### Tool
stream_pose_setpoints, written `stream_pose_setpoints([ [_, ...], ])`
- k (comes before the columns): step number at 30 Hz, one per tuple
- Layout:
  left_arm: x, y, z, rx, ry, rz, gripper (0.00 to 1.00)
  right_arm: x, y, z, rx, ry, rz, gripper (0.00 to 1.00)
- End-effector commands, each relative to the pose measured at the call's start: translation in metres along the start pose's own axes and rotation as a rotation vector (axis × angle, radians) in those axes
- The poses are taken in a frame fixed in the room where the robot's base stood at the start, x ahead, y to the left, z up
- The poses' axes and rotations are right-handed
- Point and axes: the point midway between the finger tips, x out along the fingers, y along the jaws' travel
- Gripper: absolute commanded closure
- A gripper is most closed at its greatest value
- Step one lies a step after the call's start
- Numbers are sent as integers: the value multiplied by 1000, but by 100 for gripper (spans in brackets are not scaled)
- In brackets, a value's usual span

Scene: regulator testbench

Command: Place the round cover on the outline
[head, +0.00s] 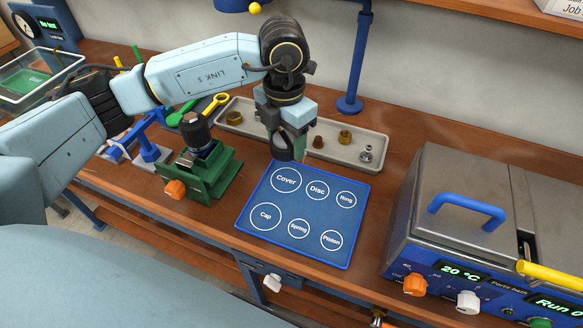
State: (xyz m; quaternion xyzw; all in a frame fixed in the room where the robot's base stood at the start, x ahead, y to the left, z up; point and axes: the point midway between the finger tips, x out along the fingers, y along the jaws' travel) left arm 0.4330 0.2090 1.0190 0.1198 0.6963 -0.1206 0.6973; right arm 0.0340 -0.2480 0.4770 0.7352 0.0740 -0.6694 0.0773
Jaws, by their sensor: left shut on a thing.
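My left gripper (287,138) points down just above the far edge of the blue mat (330,252). It is shut on a dark round part, which looks like the round cover (281,152); the fingers partly hide it. The mat has white outlines labelled Cover, Disc, Ring, Cap, Spring and Piston. The Cover outline (286,180) is at the mat's far left and is empty, just below the held part in the picture. The other outlines are empty too. My right gripper is not in view.
A beige tray (378,140) with small brass and metal parts lies behind the mat. A green vise (200,172) holding a dark body (196,130) stands to the left. A grey parts bath (470,215) stands to the right. A blue post (358,60) rises behind.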

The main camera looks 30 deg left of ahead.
Motion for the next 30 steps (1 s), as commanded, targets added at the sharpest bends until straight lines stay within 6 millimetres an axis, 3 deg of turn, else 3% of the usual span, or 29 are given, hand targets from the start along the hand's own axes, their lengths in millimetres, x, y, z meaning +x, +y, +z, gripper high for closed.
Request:
stream_pose_setpoints([
  [19, 92, 0, -1, -6, 5, -1, 64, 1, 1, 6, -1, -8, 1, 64],
  [30, 99, 0, 0, -4, 1, -1, 64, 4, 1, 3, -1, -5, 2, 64],
])
